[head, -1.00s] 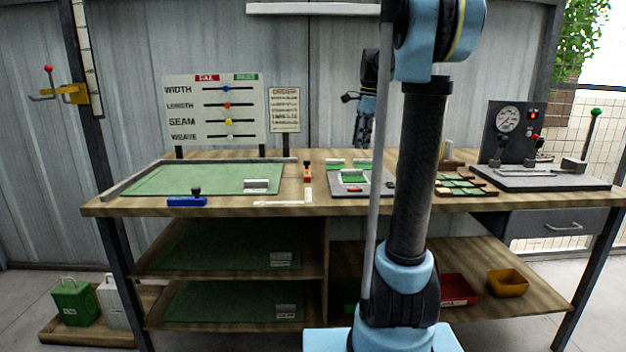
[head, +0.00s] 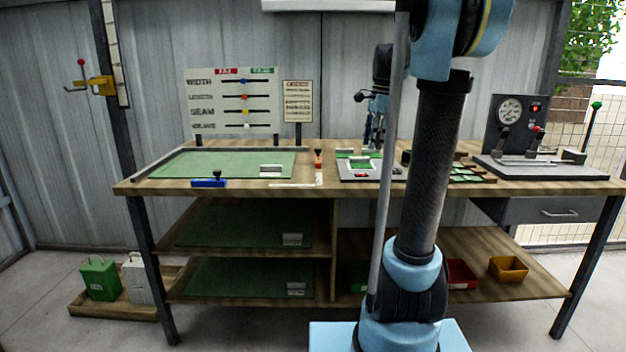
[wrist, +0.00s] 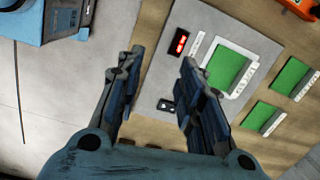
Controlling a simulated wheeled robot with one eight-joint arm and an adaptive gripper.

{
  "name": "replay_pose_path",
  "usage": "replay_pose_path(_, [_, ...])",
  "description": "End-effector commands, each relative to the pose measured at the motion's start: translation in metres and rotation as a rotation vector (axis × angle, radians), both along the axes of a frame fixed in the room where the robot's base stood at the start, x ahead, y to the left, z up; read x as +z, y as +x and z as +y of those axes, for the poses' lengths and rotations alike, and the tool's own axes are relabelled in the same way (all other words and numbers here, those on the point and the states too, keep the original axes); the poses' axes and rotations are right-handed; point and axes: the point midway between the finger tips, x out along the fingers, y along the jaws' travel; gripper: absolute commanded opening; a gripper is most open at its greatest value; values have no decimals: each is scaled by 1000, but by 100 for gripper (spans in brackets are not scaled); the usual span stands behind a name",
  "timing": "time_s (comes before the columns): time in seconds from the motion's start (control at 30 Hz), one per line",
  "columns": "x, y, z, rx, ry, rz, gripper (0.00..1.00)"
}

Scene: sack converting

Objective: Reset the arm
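My gripper (head: 374,140) shows in the head view above the workbench, partly beside my arm column, with its fingers pointing down over the grey panel (head: 348,176). In the wrist view my gripper (wrist: 162,58) has its two fingers apart with nothing between them. Below the fingers lie the bench's front edge, the floor and the grey panel (wrist: 222,20) with a green square and a small red display. The fingers are clear of the panel. Part of my arm is hidden behind the column in the head view.
The wooden bench (head: 130,187) bears a green mat (head: 200,164), a blue tool (head: 209,182), an orange tool (head: 318,158) and a gauge stand (head: 508,112). A settings board (head: 207,126) stands at the back. Floor in front is free.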

Motion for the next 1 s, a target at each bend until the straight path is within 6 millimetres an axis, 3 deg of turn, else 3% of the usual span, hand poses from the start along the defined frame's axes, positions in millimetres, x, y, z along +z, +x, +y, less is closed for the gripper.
replay_pose_path(0.27, [-16, -46, 4, 173, -21, -40, 34])
replay_pose_path(0.47, [-43, -101, 10, 394, -49, -85, 34])
replay_pose_path(0.77, [-99, -182, 14, 749, -105, -146, 34])
replay_pose_path(1.0, [-155, -242, 15, 1031, -158, -185, 34])
